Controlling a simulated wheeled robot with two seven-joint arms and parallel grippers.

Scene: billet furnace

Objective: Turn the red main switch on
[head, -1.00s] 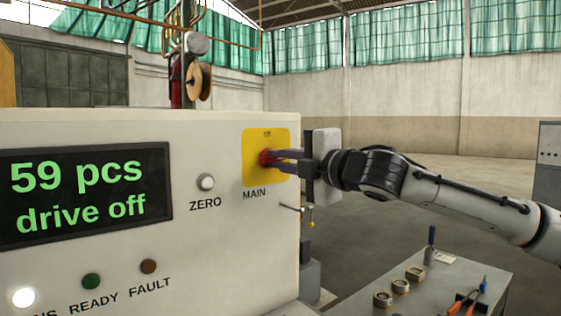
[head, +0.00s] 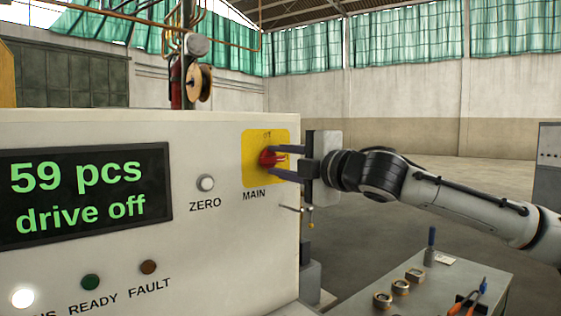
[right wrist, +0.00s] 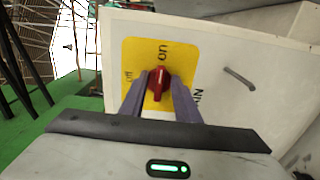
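The red main switch (head: 268,158) sits on a yellow plate (head: 252,172) marked MAIN on the pale cabinet front. In the right wrist view the red switch (right wrist: 158,86) has a pale line on its handle that points toward the word "on"; "off" stands to the left. My right gripper (head: 276,161) is open at the plate, one finger on either side of the switch. In the right wrist view a narrow gap shows between the switch and the fingers. My left gripper is in neither view.
The display (head: 84,194) reads "59 pcs" and "drive off". The ZERO button (head: 205,183) is left of the plate. A white lamp (head: 22,298) is lit; READY (head: 91,282) and FAULT (head: 148,267) look dark. A low table (head: 440,275) with rings and tools stands at lower right.

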